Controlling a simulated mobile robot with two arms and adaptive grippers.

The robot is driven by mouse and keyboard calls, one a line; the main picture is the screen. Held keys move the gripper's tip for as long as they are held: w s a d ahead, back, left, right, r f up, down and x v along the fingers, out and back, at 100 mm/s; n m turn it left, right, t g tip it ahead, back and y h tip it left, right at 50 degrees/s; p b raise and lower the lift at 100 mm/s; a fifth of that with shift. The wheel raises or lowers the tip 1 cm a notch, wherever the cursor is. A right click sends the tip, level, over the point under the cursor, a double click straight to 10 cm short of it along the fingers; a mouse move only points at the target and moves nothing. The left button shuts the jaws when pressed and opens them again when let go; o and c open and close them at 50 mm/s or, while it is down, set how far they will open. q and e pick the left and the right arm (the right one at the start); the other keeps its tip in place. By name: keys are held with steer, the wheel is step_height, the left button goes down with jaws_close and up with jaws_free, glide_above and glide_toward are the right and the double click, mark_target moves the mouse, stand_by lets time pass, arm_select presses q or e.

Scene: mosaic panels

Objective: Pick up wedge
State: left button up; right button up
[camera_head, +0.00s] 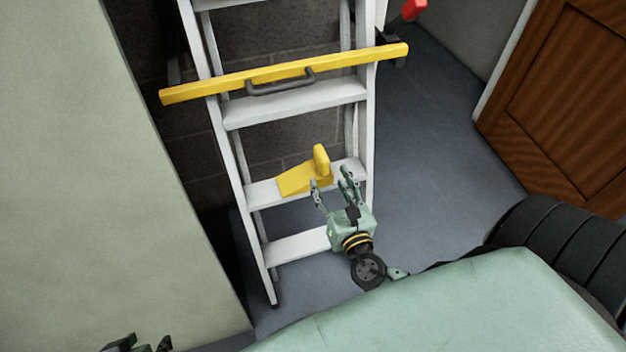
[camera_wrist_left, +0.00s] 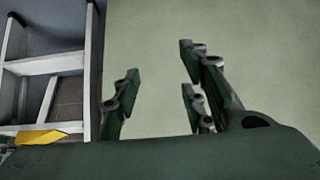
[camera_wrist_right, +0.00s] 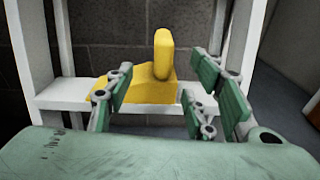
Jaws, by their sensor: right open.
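The yellow wedge (camera_head: 305,178), with an upright tab at its right end, rests on a lower step of the white ladder (camera_head: 295,107). It also shows in the right wrist view (camera_wrist_right: 155,90), on the white step, seen between my fingers. My right gripper (camera_head: 333,182) is open and empty, just in front of the wedge's right end. Its fingers also show in the right wrist view (camera_wrist_right: 160,92), apart, partly covering the wedge's sides. My left gripper (camera_wrist_left: 160,88) is open and empty, facing a pale wall. Only its tips show at the head view's bottom left.
A pale green wall (camera_head: 110,180) stands at left and a brown wooden door (camera_head: 560,100) at right. Grey floor (camera_head: 430,150) right of the ladder is clear.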

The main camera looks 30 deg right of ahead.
mark_target(319, 159)
steer(key=shift+w+a+r+n+t, duration=0.15)
steer(key=shift+w+r+n+t, duration=0.3)
steer(key=shift+w+r, duration=0.35)
steer(key=x, duration=0.4)
steer(key=b+x, duration=0.1)
steer(key=x, duration=0.1)
steer(key=shift+w+d+f, duration=0.15)
steer(key=shift+d+f, duration=0.15)
steer(key=shift+d, duration=0.1)
arm_select(q)
steer(key=w+r+t, duration=0.1)
steer(key=w, duration=0.1)
steer(key=w+d+r+t, duration=0.1)
steer(key=w+r, duration=0.1)
steer(key=shift+d+h, duration=0.2)
steer(key=shift+h, duration=0.2)
arm_select(e)
steer(key=shift+c, duration=0.5)
jaws_close()
